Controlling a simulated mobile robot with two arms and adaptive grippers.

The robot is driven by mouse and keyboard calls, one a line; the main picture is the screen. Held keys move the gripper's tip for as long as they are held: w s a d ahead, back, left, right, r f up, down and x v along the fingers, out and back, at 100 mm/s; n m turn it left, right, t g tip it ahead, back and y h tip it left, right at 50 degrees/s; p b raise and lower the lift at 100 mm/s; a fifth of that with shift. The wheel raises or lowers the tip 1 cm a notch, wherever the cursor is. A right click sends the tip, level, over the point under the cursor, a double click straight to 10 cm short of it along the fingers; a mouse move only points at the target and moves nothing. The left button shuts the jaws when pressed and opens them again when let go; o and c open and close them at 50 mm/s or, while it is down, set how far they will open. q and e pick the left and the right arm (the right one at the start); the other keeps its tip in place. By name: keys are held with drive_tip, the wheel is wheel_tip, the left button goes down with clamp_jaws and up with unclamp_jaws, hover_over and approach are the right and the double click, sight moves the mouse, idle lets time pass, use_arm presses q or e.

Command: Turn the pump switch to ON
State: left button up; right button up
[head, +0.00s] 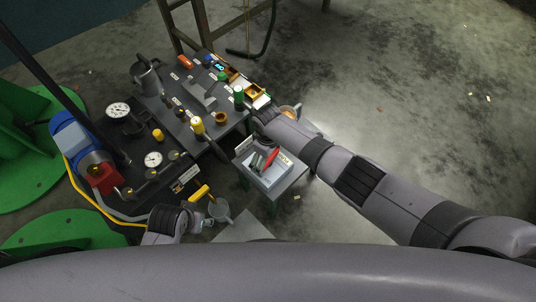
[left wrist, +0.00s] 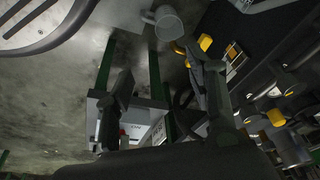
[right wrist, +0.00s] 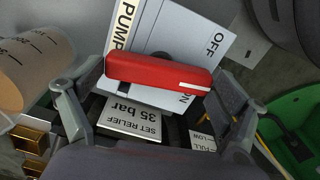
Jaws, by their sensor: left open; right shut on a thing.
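The pump switch is a red bar handle (right wrist: 160,75) on a pale panel (right wrist: 185,30) lettered PUMP, OFF and ON. Its white-marked end lies beside the word ON, which it partly covers. In the head view the red handle (head: 271,157) is on a small green-legged stand (head: 280,186). My right gripper (right wrist: 158,100) is shut on the handle, a finger at each end. Part of the panel is hidden behind the handle. My left gripper (left wrist: 160,65) is open and empty, near the stand in the left wrist view.
The dark equipment board (head: 180,120) with gauges and coloured knobs stands left of the stand. A grey mug (head: 220,209) and a yellow handle (head: 200,193) are near my left arm. A tan cup (right wrist: 30,70) is beside my right gripper. Open floor lies to the right.

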use_arm(q)
drive_tip(key=shift+s+f+p, duration=0.15)
drive_tip(key=shift+f, duration=0.55)
drive_tip(key=shift+s+f+p, duration=0.1)
drive_tip(key=shift+f+p, duration=0.05)
drive_tip(key=shift+f, duration=0.5)
use_arm(e)
drive_tip(key=shift+s+m, duration=0.15)
drive_tip(key=shift+m, duration=0.95)
use_arm(q)
drive_tip(key=shift+f, duration=0.1)
use_arm(e)
drive_tip(key=o, duration=0.9)
drive_tip(key=shift+c, duration=0.2)
use_arm(q)
drive_tip(key=shift+w, duration=0.1)
use_arm(e)
wheel_tip(320, 180, up, 12)
